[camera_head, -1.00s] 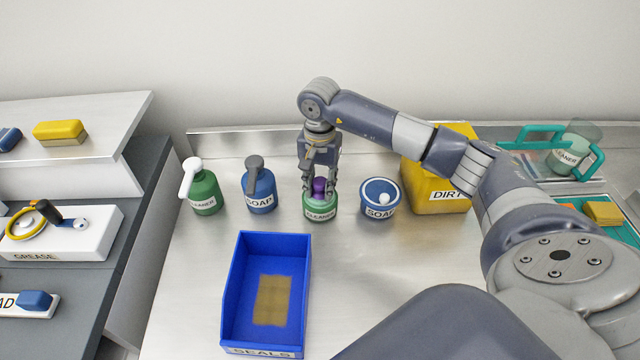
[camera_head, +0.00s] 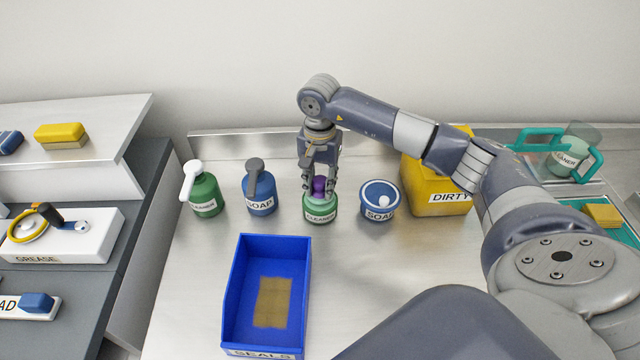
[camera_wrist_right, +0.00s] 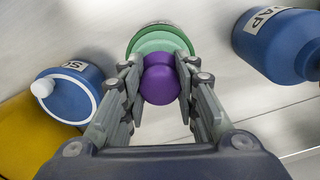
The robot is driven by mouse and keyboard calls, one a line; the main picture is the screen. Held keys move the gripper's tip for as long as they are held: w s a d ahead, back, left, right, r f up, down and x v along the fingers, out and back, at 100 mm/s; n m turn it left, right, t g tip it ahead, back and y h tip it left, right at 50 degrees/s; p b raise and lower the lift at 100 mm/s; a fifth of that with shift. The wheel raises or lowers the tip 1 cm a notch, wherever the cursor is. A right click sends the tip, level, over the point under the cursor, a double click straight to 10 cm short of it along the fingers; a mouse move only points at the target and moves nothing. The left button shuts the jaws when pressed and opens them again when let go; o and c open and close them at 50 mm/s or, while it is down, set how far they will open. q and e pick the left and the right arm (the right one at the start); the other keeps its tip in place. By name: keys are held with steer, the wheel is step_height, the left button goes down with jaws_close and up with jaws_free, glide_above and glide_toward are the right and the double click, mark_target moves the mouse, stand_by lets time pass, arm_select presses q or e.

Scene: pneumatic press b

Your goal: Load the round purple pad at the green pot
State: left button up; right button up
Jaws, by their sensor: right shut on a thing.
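The round purple pad (camera_head: 319,185) is between the fingers of my right gripper (camera_head: 319,190), which is shut on it. It also shows in the right wrist view (camera_wrist_right: 160,80), with a finger on each side. The green pot (camera_head: 320,208), labelled CLEANER, is directly below the pad, and its round green top (camera_wrist_right: 160,42) shows behind the pad in the wrist view. The pad's underside is hidden, so I cannot tell how firmly it sits on the pot. My left gripper is not in view.
A blue SOAP pot (camera_head: 380,201) and a yellow DIRTY box (camera_head: 425,185) stand right of the green pot. A blue SOAP bottle (camera_head: 261,198) and green CLEANER bottle (camera_head: 206,195) stand left. An open blue SEALS bin (camera_head: 235,318) is in front. The metal bench right of it is clear.

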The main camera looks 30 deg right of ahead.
mark_target(320, 180)
steer(key=shift+r+p, duration=1.3)
steer(key=shift+r, duration=1.55)
